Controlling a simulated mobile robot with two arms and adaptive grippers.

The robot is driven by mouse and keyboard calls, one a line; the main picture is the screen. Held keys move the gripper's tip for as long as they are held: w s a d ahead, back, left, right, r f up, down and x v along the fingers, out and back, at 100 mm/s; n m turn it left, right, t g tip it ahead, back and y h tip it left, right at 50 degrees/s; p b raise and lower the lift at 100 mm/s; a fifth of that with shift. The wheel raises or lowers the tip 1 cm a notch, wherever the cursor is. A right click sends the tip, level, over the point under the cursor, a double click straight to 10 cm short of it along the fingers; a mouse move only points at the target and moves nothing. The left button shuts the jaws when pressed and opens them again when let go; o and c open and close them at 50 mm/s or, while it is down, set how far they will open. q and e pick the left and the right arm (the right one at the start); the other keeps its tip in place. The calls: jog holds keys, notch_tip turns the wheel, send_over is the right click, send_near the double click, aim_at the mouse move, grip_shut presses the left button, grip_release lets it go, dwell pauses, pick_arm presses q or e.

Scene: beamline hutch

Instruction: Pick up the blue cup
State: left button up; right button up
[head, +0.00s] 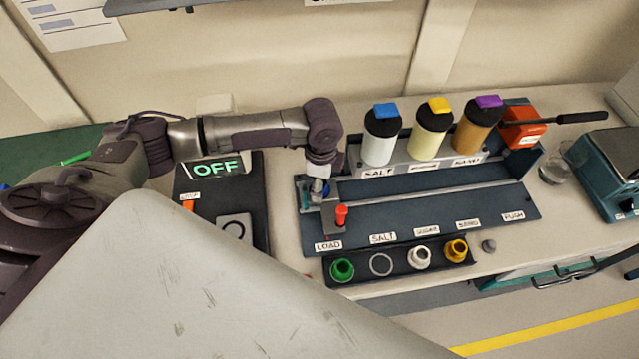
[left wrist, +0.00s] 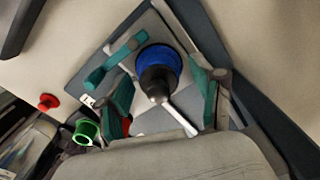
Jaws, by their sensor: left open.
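The blue cup (left wrist: 150,57) is in the left wrist view, its round blue rim between my gripper's teal finger pads. A dark rounded piece with a white stick overlaps its near side. In the head view a small bluish part of the cup (head: 316,187) shows under my wrist, at the LOAD end of the dark blue track (head: 430,205); the rest is hidden. My left gripper (left wrist: 160,92) points down with its fingers apart on either side of the cup. I cannot tell whether a finger touches it. My right gripper is not in view.
A red-topped knob (head: 341,215) stands close to the gripper. A black rack (head: 400,275) with green, white and yellow cups lies in front. Bottles with blue, yellow and purple caps (head: 434,125) stand behind the track. A panel reading OFF (head: 214,168) is at left.

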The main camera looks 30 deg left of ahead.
pick_arm(q)
jog(key=shift+s, duration=0.1)
jog(key=c, duration=1.3)
jog(key=shift+o, duration=0.2)
